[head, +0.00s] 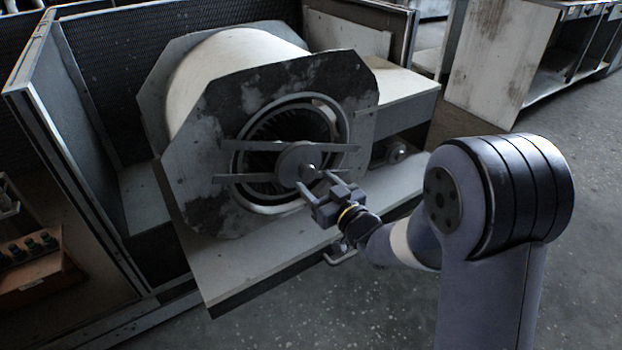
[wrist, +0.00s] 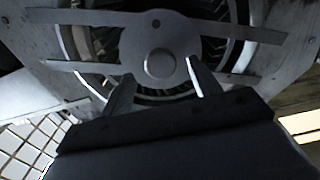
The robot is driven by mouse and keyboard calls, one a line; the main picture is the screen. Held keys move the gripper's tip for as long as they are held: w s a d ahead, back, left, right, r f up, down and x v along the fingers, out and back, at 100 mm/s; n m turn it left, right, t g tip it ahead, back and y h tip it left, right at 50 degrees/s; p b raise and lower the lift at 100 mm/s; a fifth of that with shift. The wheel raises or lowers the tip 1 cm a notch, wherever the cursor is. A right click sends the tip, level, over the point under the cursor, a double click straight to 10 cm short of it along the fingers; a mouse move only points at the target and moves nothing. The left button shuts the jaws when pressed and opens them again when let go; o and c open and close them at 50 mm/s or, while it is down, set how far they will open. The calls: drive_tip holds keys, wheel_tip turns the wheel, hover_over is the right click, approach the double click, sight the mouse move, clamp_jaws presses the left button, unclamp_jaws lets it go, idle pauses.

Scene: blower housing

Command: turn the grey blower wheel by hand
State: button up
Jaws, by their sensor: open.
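The grey blower wheel (head: 283,124) sits inside the round opening of the blower housing (head: 232,110), with its dark fins showing around the rim. Flat metal bars (head: 250,146) cross the opening and carry a round hub plate (head: 296,160) with a short shaft end at its middle. Fins of the wheel also show behind the bars in the wrist view (wrist: 216,50). My gripper (head: 316,182) is open in front of the hub plate. In the wrist view, its two fingers stand apart on either side of the round shaft end (wrist: 160,64). Contact cannot be told.
A pale panel (head: 240,262) lies under the housing, and grey cabinet walls (head: 75,150) stand at the left. A wooden box with dark knobs (head: 38,262) is at the lower left. The speckled floor (head: 400,310) is open in front.

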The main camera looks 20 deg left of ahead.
sight(309, 175)
drive_tip(key=shift+x, duration=1.65)
clamp_jaws()
